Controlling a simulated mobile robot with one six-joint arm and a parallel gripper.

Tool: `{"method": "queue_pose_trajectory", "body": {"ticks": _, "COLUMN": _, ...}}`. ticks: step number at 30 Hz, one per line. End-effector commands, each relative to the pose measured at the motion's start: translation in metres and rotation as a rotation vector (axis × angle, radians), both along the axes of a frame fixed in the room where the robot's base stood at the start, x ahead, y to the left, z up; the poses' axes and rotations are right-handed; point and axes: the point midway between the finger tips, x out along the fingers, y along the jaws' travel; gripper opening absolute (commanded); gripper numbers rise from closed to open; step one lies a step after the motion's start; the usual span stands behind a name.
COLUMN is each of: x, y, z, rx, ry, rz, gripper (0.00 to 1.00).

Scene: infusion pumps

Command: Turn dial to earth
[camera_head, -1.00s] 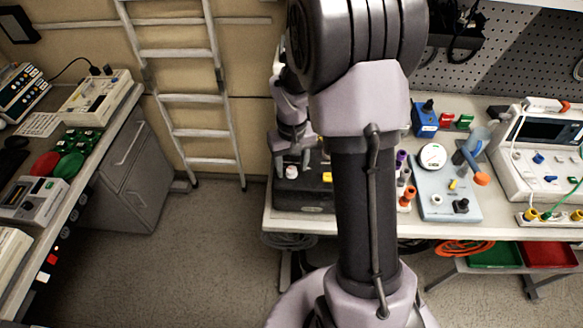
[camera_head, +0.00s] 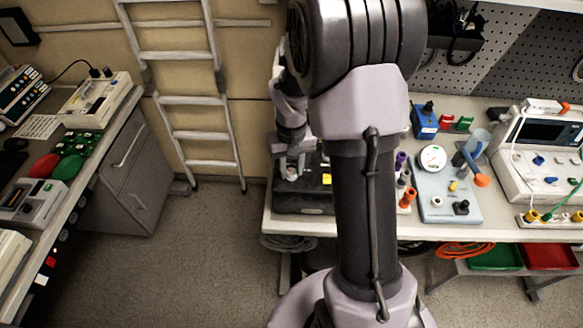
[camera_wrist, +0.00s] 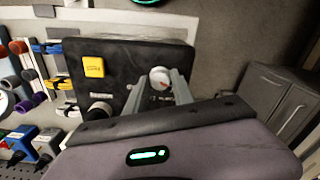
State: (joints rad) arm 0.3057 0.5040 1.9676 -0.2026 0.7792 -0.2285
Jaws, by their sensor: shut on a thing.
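A black box (camera_head: 303,200) sits at the left end of the right-hand bench. A pale round dial (camera_wrist: 160,77) with a reddish mark stands on its face. My gripper (camera_head: 291,169) is over the box, its two grey fingers closed on either side of the dial. In the wrist view my gripper (camera_wrist: 160,82) holds the dial between its fingertips. Small white lettering beside the dial is too blurred to read, so the dial's setting cannot be told.
Orange and purple connectors (camera_head: 407,197) stand just right of the box. A light-blue board (camera_head: 430,205) with a gauge and a white monitor (camera_head: 540,160) stand further right. A ladder (camera_head: 200,132) leans on the wall behind. The floor between the benches is clear.

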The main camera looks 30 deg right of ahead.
Motion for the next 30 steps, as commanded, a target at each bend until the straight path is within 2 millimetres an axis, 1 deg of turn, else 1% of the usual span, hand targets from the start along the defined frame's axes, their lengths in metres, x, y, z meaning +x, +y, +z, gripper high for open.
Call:
{"method": "queue_pose_trajectory", "body": {"ticks": 18, "x": 0.0007, "y": -0.0003, "z": -0.0008, "rx": -0.001, "ry": -0.002, "rz": -0.482, "gripper": 0.0}}
{"method": "queue_pose_trajectory", "body": {"ticks": 24, "x": 0.0007, "y": -0.0003, "z": -0.0002, "rx": 0.0, "ry": -0.003, "rz": -0.6, "gripper": 0.0}}
{"method": "queue_pose_trajectory", "body": {"ticks": 30, "x": 0.0007, "y": -0.0002, "z": 0.0002, "rx": 0.0, "ry": -0.002, "rz": -0.673, "gripper": 0.0}}
